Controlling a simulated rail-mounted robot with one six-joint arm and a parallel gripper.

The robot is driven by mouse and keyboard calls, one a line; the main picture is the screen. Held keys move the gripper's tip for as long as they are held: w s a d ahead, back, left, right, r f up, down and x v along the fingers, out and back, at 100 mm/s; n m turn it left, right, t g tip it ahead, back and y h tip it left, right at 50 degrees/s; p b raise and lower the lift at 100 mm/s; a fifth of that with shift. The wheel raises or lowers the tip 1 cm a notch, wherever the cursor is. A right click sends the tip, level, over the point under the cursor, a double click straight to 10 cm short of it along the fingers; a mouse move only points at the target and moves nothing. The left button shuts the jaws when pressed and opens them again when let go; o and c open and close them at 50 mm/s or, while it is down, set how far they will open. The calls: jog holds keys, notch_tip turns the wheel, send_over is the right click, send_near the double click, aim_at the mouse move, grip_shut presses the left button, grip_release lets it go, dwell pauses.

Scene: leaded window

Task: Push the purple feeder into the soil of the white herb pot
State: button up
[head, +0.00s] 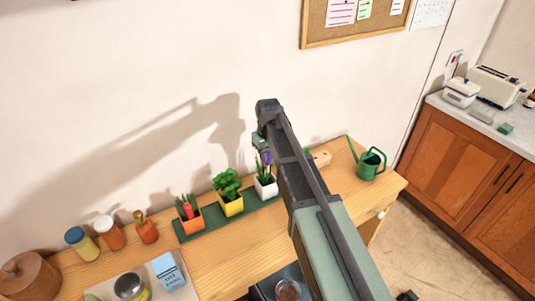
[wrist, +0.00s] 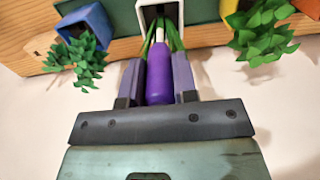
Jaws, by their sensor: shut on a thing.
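My gripper (wrist: 160,82) is shut on the purple feeder (wrist: 160,75), with one finger on each side of its body. The feeder's pale narrow end points at the dark soil of the white herb pot (wrist: 147,15), among long green leaves. I cannot tell whether that end touches the soil. In the head view my gripper (head: 262,148) is directly above the white herb pot (head: 266,188), and a bit of the purple feeder (head: 266,157) shows beneath it. The feeder looks close to upright.
A yellow pot (head: 232,208) with a bushy herb and an orange pot (head: 191,225) with a red object stand left on the green mat (head: 212,222). A blue pot (wrist: 88,25) is on the other side. A green watering can (head: 368,165) stands at right.

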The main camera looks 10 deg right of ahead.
aim_at(268, 166)
jog(key=shift+f+b, duration=2.6)
jog(key=shift+f, duration=0.2)
jog(key=shift+f+b, duration=2.35)
jog(key=o, duration=0.8)
notch_tip(268, 166, up, 11)
jog(key=p, duration=1.1)
jog(key=shift+r, duration=0.1)
